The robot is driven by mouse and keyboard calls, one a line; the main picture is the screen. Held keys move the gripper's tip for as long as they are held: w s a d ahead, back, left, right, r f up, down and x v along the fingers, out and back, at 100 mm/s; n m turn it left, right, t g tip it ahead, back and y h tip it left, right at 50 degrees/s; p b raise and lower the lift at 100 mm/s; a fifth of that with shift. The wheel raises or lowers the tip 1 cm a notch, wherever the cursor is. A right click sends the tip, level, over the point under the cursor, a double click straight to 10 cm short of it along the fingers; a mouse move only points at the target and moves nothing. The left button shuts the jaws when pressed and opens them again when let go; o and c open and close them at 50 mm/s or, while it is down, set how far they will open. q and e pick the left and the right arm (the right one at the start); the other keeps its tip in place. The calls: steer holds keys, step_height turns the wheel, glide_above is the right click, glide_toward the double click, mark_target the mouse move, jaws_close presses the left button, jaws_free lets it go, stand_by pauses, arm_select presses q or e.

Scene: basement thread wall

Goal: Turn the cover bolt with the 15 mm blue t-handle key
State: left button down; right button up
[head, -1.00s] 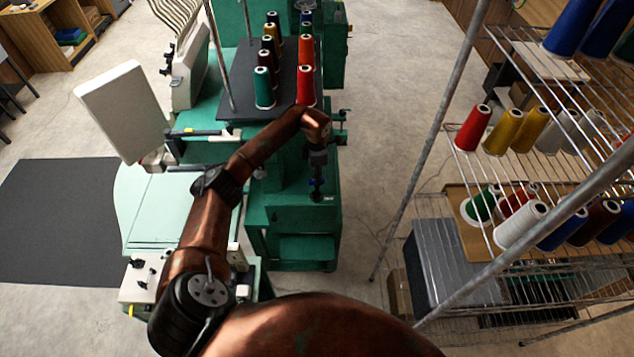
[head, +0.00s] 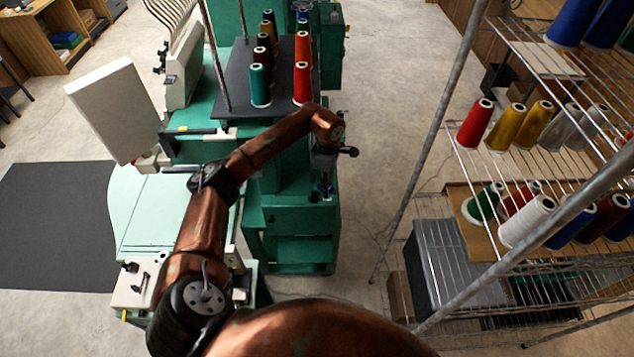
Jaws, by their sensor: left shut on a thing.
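My left gripper (head: 325,182) points down over the top of the green machine stand (head: 305,217), in the middle of the head view. It is shut on the blue t-handle key (head: 327,191), of which only a small bluish bit shows below the fingers. The rest of the key is hidden by the gripper and wrist. I cannot make out the cover bolt, nor whether the key sits on it. My right gripper is out of view.
Thread cones (head: 302,84) stand on a dark board just beyond my left forearm. A wire rack (head: 470,165) with more cones and a metal upright is to the right. Bare concrete floor lies between the stand and the rack.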

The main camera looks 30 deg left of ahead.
arm_select(q)
steer(key=s+d+f+m+b, duration=0.3)
steer(key=s+d+m+b, duration=0.5)
steer(key=s+d+m, duration=0.3)
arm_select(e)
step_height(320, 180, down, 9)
arm_select(q)
steer(key=w+a+r+n+p, duration=0.2)
steer(key=w+a+n+p, duration=0.1)
steer(key=n, duration=0.8)
steer(key=w+a+r+n+p, duration=0.2)
steer(key=n+p, duration=0.4)
steer(key=n, duration=0.6)
steer(key=w+a+r+n+h+p, duration=0.1)
steer(key=w+a+n+p, duration=0.3)
steer(key=n, duration=0.8)
steer(key=shift+w+a+r+t+p, duration=0.25)
steer(key=shift+w+r+t+p, duration=0.15)
steer(key=shift+w+r+p, duration=0.45)
steer(key=w+a+f+n+y+p, duration=0.1)
steer(key=a+f+n, duration=0.5)
steer(key=n, duration=1)
steer(key=shift+a+f+n+t+y+p, duration=0.2)
steer(key=shift+a+n+t+y+p, duration=0.1)
steer(key=shift+a+y+p, duration=0.15)
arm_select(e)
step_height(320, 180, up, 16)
